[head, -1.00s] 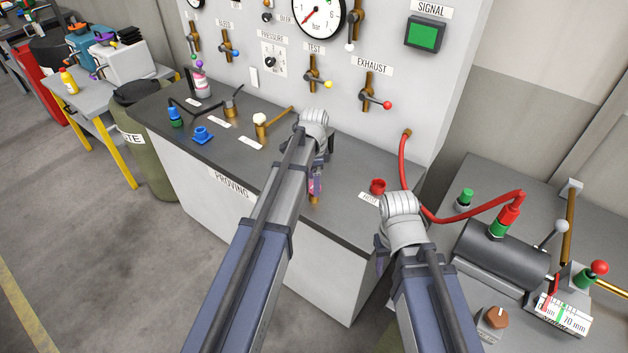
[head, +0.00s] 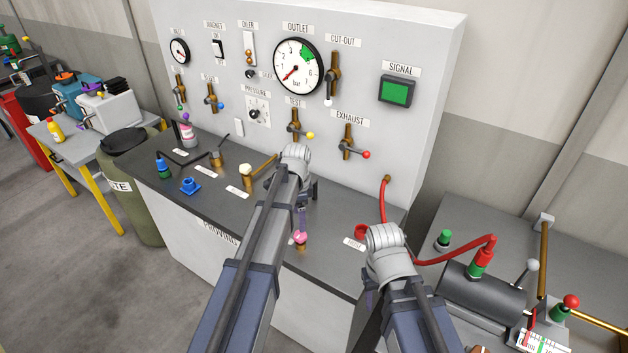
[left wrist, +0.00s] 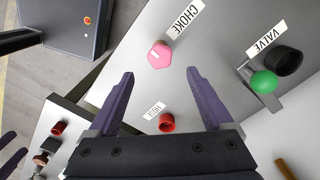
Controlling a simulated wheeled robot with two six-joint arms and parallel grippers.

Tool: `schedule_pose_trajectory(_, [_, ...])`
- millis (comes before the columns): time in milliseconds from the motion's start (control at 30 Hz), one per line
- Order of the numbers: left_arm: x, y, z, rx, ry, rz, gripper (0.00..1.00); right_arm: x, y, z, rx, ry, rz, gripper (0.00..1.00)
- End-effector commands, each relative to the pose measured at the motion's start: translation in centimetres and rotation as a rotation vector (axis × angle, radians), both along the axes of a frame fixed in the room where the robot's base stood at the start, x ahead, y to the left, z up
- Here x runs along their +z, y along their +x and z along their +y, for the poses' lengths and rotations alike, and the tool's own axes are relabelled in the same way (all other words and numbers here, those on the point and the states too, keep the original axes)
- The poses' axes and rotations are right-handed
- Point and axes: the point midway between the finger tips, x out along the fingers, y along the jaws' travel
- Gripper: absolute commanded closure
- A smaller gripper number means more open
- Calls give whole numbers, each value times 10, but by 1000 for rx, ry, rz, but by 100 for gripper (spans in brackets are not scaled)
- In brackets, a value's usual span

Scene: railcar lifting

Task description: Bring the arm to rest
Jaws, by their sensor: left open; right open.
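My left gripper (head: 303,218) hangs over the bench top, partly hidden behind its own forearm in the head view. In the left wrist view its two purple fingers (left wrist: 160,75) are spread with nothing between them. A pink knob (left wrist: 160,54) beside the CHOKE label lies beyond the fingertips, apart from them. In the head view this pink knob (head: 301,238) sits on a brass base just below the gripper. My right gripper (head: 369,288) is mostly hidden behind its wrist, near the front right of the bench; little of its jaws shows.
The proving bench (head: 330,262) has a red cup (head: 361,232) by the HOSE label. Its upright panel (head: 420,60) carries gauges and valve levers behind my arms. A red hose (head: 430,260) runs to a dark cylinder (head: 487,297) on the right. Open floor (head: 70,270) is at left.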

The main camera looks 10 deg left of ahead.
Motion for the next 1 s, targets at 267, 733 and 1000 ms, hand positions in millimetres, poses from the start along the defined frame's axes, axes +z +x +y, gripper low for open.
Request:
schedule_pose_trajectory(267, [-14,-44,-36,111,15,8,16,-14,0,0,1,0,0,50])
schedule_pose_trajectory(733, [-56,-223,-130,719,106,-13,16,-57,0,0,3,-1,0,50])
schedule_pose_trajectory(1000, [-57,-234,-135,788,114,-20,16,-58,0,0,3,-1,0,50])
